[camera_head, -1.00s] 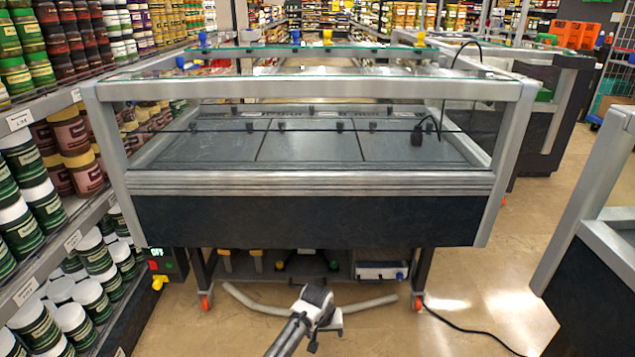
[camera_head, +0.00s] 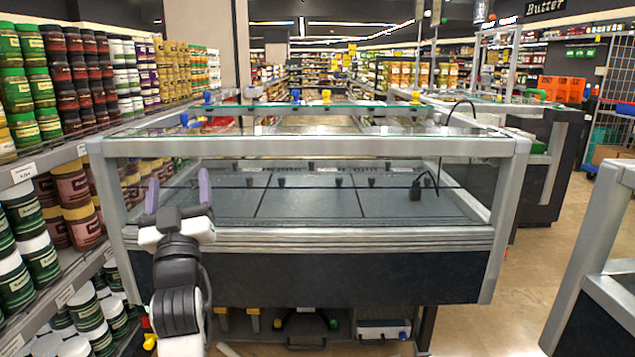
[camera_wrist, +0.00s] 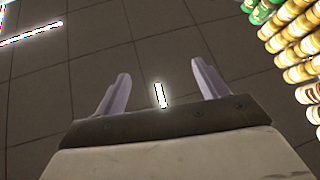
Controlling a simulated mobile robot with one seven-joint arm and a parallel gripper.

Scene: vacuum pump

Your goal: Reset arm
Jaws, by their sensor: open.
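My gripper (camera_head: 178,193) is raised in front of the left part of the glass-topped display case in the head view. Its two purple fingers point up and stand apart, with nothing between them. In the wrist view my gripper (camera_wrist: 160,92) is open and empty, with the dark tiled ceiling and its lights behind it.
The display case (camera_head: 330,238) stands directly ahead, with a black plug and cable (camera_head: 417,190) at its right. Shelves of jars (camera_head: 72,185) line the left side. Another grey-framed case (camera_head: 600,275) is close at right. Open floor (camera_head: 480,325) lies between the cases.

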